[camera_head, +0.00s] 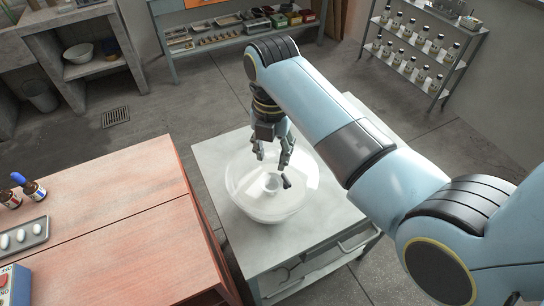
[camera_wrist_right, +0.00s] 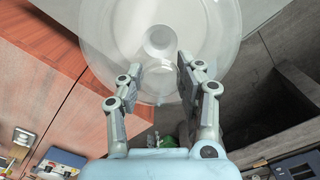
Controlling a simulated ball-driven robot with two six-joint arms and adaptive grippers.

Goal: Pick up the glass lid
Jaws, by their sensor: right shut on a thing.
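The glass lid (camera_head: 242,200) is a wide, round, clear piece over the light grey cabinet top; its outline is faint. Its smaller round glass centre shows near the middle (camera_head: 271,184). My right gripper (camera_head: 273,165) reaches down over it from above, its two fingers spread around part of the glass. In the right wrist view the clear disc (camera_wrist_right: 215,30) fills the top, and my right gripper (camera_wrist_right: 159,70) has a finger on either side of clear glass, shut on the lid. I cannot tell whether the lid touches the surface under it. My left gripper is out of view.
The grey cabinet top (camera_head: 225,150) has bare room around the glass. A reddish wooden table (camera_head: 130,220) stands at the left with small bottles (camera_head: 32,187) and a tray (camera_head: 24,237). Shelves with bottles (camera_head: 440,50) and a workbench stand behind.

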